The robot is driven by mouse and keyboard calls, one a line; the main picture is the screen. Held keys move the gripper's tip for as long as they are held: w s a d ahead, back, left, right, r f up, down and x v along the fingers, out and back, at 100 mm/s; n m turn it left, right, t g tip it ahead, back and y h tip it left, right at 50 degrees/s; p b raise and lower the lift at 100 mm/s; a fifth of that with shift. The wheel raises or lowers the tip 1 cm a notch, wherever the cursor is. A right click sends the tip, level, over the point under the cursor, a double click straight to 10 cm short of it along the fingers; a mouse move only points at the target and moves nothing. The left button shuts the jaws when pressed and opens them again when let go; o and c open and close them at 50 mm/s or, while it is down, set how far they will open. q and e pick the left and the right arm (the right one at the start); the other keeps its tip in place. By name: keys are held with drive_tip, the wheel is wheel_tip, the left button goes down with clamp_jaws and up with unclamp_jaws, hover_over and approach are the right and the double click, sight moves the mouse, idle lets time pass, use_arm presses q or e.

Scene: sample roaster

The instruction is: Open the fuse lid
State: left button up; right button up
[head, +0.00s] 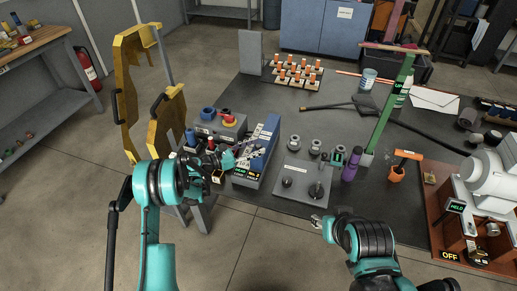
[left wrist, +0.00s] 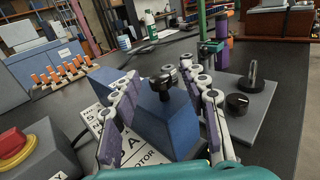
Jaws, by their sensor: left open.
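A blue block-shaped lid (left wrist: 165,122) with a black knob (left wrist: 162,80) on top shows in the left wrist view, with a white lettered plate (left wrist: 112,140) beside it. In the head view, the blue unit (head: 262,148) stands near the table's left front edge. My left gripper (head: 232,160) is at its near left side. In the left wrist view, my left gripper (left wrist: 162,100) is open, with one finger on each side of the blue lid and knob. I cannot tell whether the fingers touch it. My right gripper (head: 318,221) is over the table's front edge, apart from the blue unit.
A control box (head: 218,124) with a red button stands left of the blue unit. A grey plate with knobs (head: 300,177) lies to its right. A yellow frame (head: 130,95) rises at the left. Orange-topped pieces (head: 297,72) stand behind. A green post (head: 390,110) stands further right.

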use_arm(q)
drive_tip(key=shift+x, duration=0.85)
clamp_jaws()
drive_tip(key=shift+r, duration=0.1)
